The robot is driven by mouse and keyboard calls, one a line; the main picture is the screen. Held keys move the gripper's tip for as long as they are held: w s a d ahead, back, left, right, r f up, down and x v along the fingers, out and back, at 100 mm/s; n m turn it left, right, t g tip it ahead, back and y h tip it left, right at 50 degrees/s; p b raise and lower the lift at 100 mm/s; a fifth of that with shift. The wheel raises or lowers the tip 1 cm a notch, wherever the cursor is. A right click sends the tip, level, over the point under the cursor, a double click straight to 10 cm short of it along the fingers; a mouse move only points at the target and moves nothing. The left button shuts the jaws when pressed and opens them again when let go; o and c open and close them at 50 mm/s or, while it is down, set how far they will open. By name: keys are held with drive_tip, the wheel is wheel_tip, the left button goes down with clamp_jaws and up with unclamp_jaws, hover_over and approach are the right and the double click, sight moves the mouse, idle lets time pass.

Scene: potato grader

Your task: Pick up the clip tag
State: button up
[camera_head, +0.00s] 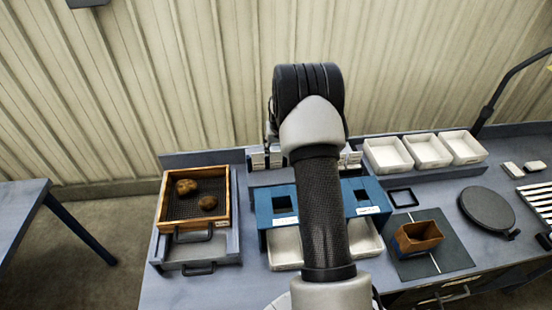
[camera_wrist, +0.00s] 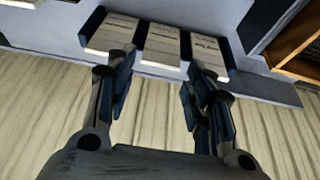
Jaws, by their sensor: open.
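Three pale tags with dark printing stand in a row in the wrist view: one clip tag (camera_wrist: 113,34), a middle tag (camera_wrist: 161,45) and another tag (camera_wrist: 205,52). Dark blue pieces show beside them. I cannot tell which of them is the clip tag meant. In the head view, pale tags (camera_head: 265,158) show at the back of the bench on both sides of my arm, which hides the middle. My gripper (camera_wrist: 160,85) is open and empty, its two fingers apart with the tags beyond their tips. In the head view it is mostly hidden behind my arm.
A wooden tray (camera_head: 226,222) holding two potatoes is at left. A blue box (camera_head: 265,238) with square openings stands under my arm. White bins (camera_head: 388,168), a dark round plate (camera_head: 487,208) and a small brown box (camera_head: 398,243) are at right. A ribbed wall (camera_head: 200,80) rises behind.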

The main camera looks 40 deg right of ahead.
sight(276, 152)
drive_tip(key=x, duration=0.5)
drive_tip(key=shift+w+f+p, duration=0.15)
drive_tip(key=shift+f+p, duration=0.05)
drive_tip(key=shift+p, duration=0.1)
drive_tip(key=shift+a, duration=0.1)
drive_tip(key=shift+c, duration=0.5)
drive_tip(key=c, duration=0.4)
drive_tip(key=shift+o, duration=0.2)
drive_tip(key=shift+r, duration=0.15)
